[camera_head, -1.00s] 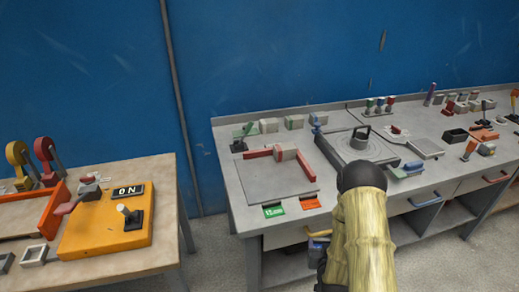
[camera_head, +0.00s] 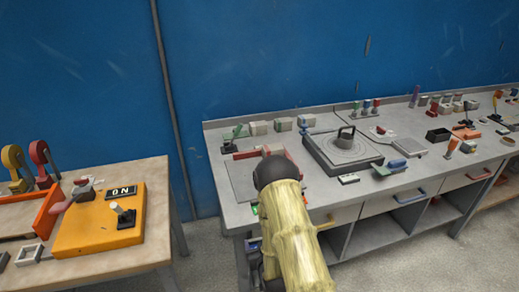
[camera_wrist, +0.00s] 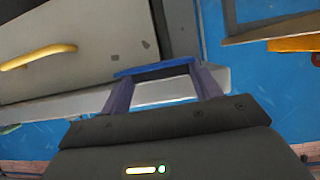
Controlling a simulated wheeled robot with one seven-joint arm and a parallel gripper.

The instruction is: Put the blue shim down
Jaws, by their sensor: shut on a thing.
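The blue shim (camera_wrist: 152,68) shows in the wrist view as a thin flat bar spanning the two fingertips. My gripper (camera_wrist: 160,80) is shut on it, with one finger towards each end. The wrist view shows the shim against a grey drawer front and a pale bench edge. In the head view my arm hides the gripper and the shim, near the front edge of the right bench (camera_head: 385,190).
A square plate with a round handled lid (camera_head: 345,140) stands on the right bench. Red bars and small blocks (camera_head: 258,128) sit at its left. A yellow drawer handle (camera_wrist: 38,56) sticks out nearby. The left table holds an orange ON box (camera_head: 100,228).

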